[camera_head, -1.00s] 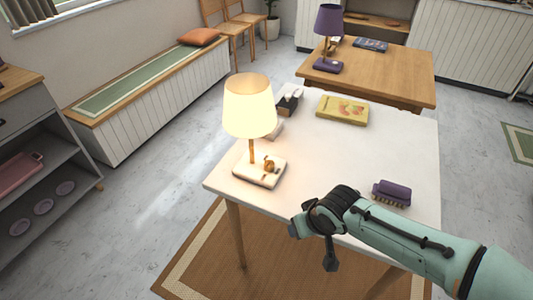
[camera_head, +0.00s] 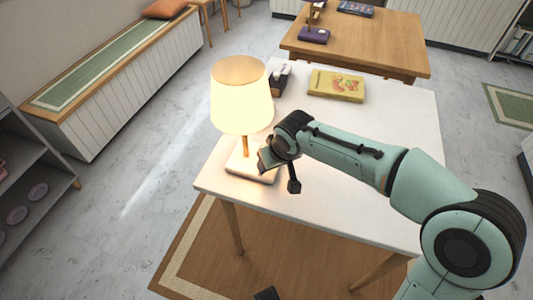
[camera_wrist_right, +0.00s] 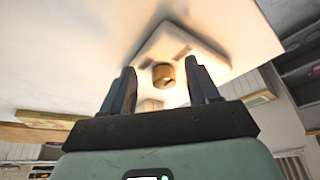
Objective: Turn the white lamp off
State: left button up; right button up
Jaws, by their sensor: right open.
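The white lamp (camera_head: 240,105) stands upright at the left of the white table, and its shade glows. Its pale square base (camera_head: 243,174) is partly hidden by my right gripper (camera_head: 279,172) in the head view. The right wrist view shows the base (camera_wrist_right: 180,46) with a round brass knob (camera_wrist_right: 163,76). The knob appears between the fingers of my open right gripper (camera_wrist_right: 160,82). I cannot tell whether they touch it.
A yellow book (camera_head: 336,85) and a dark box (camera_head: 281,77) lie on the white table (camera_head: 350,204). A wooden table (camera_head: 390,50) with a purple lamp base (camera_head: 314,35) stands behind. The white table's front is clear.

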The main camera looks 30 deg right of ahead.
jog(key=shift+w+d+f+b, duration=0.1)
jog(key=shift+w+f+b, duration=0.15)
jog(key=shift+w, duration=0.75)
jog(key=shift+w+d+f+b, duration=0.15)
jog(key=shift+w+f, duration=0.1)
jog(key=shift+w, duration=0.7)
jog(key=shift+a, duration=0.1)
jog(key=c, duration=1)
